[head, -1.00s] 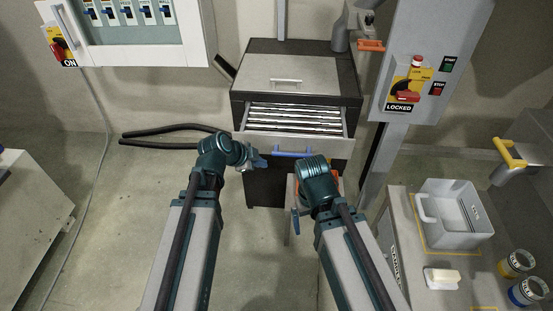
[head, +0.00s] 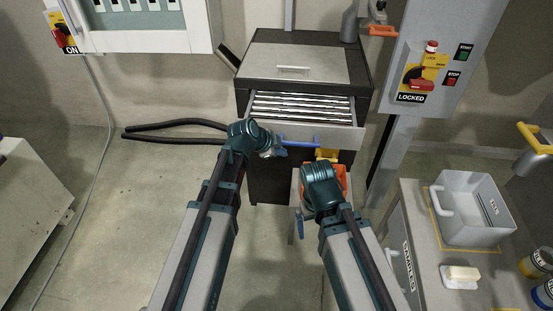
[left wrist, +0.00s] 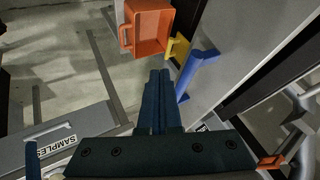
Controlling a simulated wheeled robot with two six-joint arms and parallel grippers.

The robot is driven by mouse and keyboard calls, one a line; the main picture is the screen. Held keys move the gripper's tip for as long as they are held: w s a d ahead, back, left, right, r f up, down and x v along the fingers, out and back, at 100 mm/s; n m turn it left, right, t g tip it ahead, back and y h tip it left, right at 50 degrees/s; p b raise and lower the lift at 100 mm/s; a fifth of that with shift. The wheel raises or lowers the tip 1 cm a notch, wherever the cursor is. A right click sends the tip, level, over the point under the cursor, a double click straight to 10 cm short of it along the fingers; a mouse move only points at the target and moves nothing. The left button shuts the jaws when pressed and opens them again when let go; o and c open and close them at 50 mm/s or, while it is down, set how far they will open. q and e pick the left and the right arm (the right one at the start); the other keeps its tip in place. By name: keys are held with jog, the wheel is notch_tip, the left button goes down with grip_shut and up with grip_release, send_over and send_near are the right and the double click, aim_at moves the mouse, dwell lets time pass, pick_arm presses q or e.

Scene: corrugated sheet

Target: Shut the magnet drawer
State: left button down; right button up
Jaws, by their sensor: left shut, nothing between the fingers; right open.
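The magnet drawer (head: 343,137) is pulled out of the dark cabinet in the head view, with several pale bars lying in rows inside. Its blue handle (head: 303,142) runs across the front, and it also shows in the left wrist view (left wrist: 196,73). My left gripper (head: 281,151) is shut and empty at the handle's left end. In the left wrist view its closed fingers (left wrist: 158,76) point just beside the handle; contact is unclear. My right gripper (head: 300,227) is low in front of the cabinet, open, with its fingers partly hidden by its wrist.
An orange bin (left wrist: 150,25) is close by the handle, with a yellow piece (left wrist: 178,47) between them. A grey post with a lock panel (head: 430,80) stands right. A side bench (head: 412,213) carries a grey tray (head: 470,237). Black hoses (head: 165,139) lie left.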

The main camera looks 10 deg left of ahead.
aim_at(287, 111)
pick_arm(q)
jog(key=shift+w+r, duration=0.3)
jog(key=shift+w, duration=0.6)
jog(key=w, duration=1.9)
jog(key=shift+w, duration=0.3)
jog(key=shift+s, duration=0.15)
